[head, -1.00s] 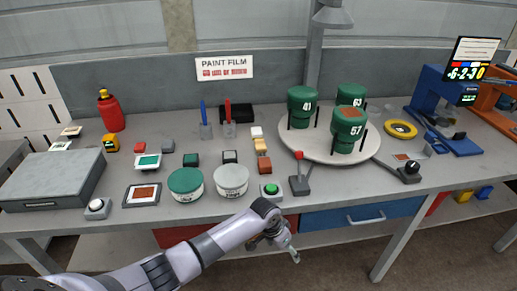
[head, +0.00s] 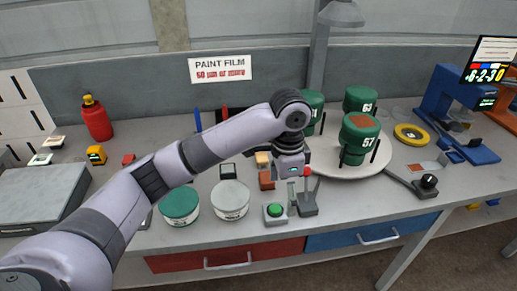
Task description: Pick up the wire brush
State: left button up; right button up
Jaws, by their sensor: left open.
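I cannot make out a wire brush for certain in the head view. A thin blue upright tool (head: 198,119) and a thin red upright tool (head: 224,113) stand at the back of the bench, mostly hidden behind my left arm; I cannot tell whether either is a brush. My left gripper (head: 298,198) is open, pointing down over the front of the bench, close beside the red-knobbed lever and behind the green button. Nothing shows between its fingers. My right gripper is not in view.
A white turntable (head: 345,172) bears green numbered cylinders (head: 359,137). The lever (head: 309,204), green button (head: 275,212), white-lidded tin (head: 230,198) and green-lidded tin (head: 179,204) crowd the front.

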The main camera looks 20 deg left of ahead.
aim_at(262, 159)
jog(key=i+j, duration=0.9)
